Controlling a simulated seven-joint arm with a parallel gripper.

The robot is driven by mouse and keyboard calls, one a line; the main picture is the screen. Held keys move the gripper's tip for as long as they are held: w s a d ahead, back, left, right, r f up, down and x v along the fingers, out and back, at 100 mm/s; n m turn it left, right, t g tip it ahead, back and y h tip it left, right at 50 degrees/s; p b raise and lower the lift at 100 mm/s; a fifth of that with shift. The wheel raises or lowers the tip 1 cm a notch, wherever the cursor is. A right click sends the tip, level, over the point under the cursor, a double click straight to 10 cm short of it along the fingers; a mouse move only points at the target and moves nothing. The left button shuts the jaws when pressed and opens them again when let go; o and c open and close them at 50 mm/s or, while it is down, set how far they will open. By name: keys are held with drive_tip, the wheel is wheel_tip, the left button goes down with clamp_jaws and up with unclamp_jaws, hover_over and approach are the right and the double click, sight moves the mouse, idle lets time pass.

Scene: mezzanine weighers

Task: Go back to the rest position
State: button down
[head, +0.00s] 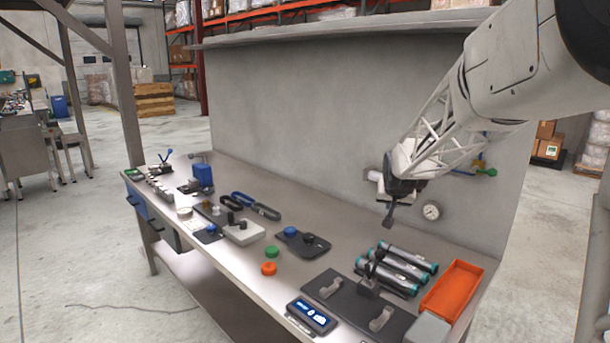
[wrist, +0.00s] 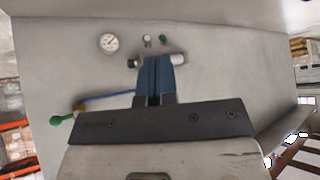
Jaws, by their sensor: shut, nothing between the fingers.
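My gripper (head: 388,221) hangs in the air over the right part of the steel bench (head: 335,262), in front of the grey back panel (head: 290,130). Its fingers are shut and hold nothing. It is clear of the things on the bench. In the wrist view, the shut fingers (wrist: 155,70) point at the back panel, with a round gauge (wrist: 109,42) and small fittings beyond them.
Below are several teal-ended cylinders (head: 408,254), an orange tray (head: 452,292), a dark plate with handles (head: 340,300) and a display unit (head: 311,316). Green (head: 271,251) and orange (head: 269,268) knobs stand left of them. A shelf (head: 350,29) tops the panel.

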drive_tip(key=s+a+f+n+g, duration=0.1)
drive_tip(key=s+a+g, duration=0.1)
drive_tip(key=s, duration=2.2)
drive_tip(key=s+a+n+g, duration=0.1)
drive_tip(key=s+a+g, duration=0.2)
drive_tip(key=s, duration=2.1)
drive_tip(key=shift+s+a+f, duration=0.35)
drive_tip(key=shift+a, duration=0.15)
